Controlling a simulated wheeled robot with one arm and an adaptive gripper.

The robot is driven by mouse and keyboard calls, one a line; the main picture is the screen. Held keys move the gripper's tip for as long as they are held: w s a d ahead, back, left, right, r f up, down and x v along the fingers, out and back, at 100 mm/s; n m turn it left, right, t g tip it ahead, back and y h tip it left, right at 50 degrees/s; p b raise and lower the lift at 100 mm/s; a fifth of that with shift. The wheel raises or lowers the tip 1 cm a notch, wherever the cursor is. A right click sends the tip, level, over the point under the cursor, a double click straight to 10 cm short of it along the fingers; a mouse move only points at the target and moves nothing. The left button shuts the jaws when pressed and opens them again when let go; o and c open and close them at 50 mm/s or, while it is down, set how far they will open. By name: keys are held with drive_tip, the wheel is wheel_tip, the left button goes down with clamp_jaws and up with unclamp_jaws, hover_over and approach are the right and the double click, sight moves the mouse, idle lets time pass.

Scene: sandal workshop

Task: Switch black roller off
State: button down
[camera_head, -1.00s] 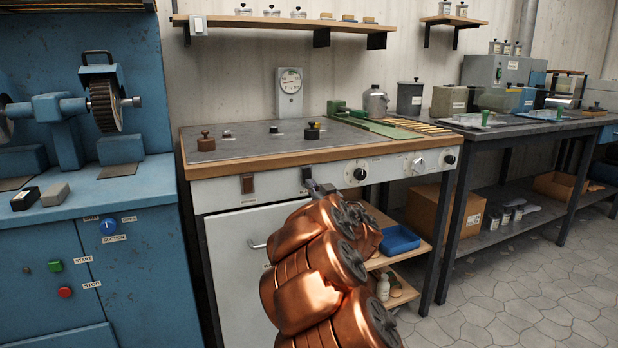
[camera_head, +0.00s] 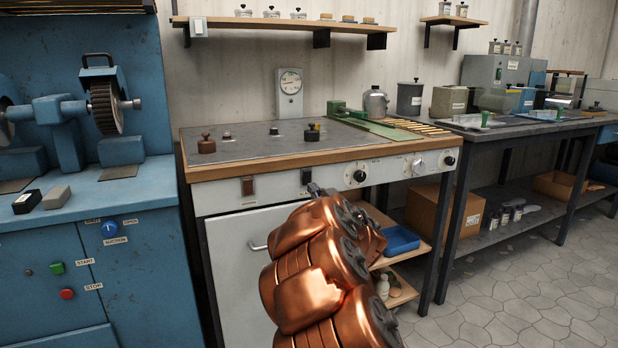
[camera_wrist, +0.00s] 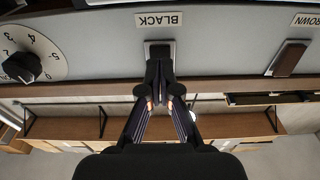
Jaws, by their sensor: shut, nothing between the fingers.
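The switch under the BLACK label is a dark rocker on the front panel of the workbench. It shows in the head view (camera_head: 307,176), and its plate shows in the wrist view (camera_wrist: 170,46) just below the upside-down label (camera_wrist: 160,20). My gripper (camera_wrist: 160,78) is shut and empty, with its fingertips close in front of the switch, covering much of it. I cannot tell whether they touch it or which way the rocker is tipped. In the head view my gripper (camera_head: 320,190) is just below and right of the switch, partly hidden by my copper-coloured arm.
The brown rocker switch (camera_head: 248,186) is left of the black one; it also shows in the wrist view (camera_wrist: 290,57). A dial knob (camera_head: 360,176) is to the right. The wooden bench edge (camera_head: 280,157) juts above the panel.

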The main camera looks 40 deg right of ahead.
drive_tip(key=shift+r+p+v, duration=0.15)
drive_tip(key=shift+p+v, duration=0.35)
drive_tip(key=shift+v, duration=0.85)
drive_tip(key=shift+r+p+v, duration=0.15)
drive_tip(key=shift+p+v, duration=0.3)
drive_tip(key=shift+v, duration=0.9)
drive_tip(key=s+a+r+m+g+h+p, duration=0.35)
drive_tip(key=a+r+g+p, duration=0.4)
drive_tip(key=r+p, duration=0.5)
drive_tip(key=s+a+n+g+y+p, duration=0.2)
drive_tip(key=s+a+g+y+p, duration=0.15)
drive_tip(key=s+a+p, duration=0.6)
drive_tip(key=s+a+n+g+y+p, duration=0.1)
drive_tip(key=s+a+g+y+p, duration=0.25)
drive_tip(key=s+a, duration=0.65)
drive_tip(key=s+a+r+n+g+y+p, duration=0.1)
drive_tip(key=s+a+r+n+g+p, duration=0.1)
drive_tip(key=s+a, duration=0.4)
drive_tip(key=s+a+r+n+g+y+p, duration=0.1)
drive_tip(key=s+a+r+n+g+p, duration=0.1)
drive_tip(key=s+a, duration=0.4)
drive_tip(key=a+r+g+p, duration=0.1)
drive_tip(key=a+p, duration=0.1)
drive_tip(key=a, duration=0.1)
drive_tip(key=shift+a+r+y, duration=0.2)
drive_tip(key=shift+r+y, duration=0.05)
drive_tip(key=shift+y, duration=0.1)
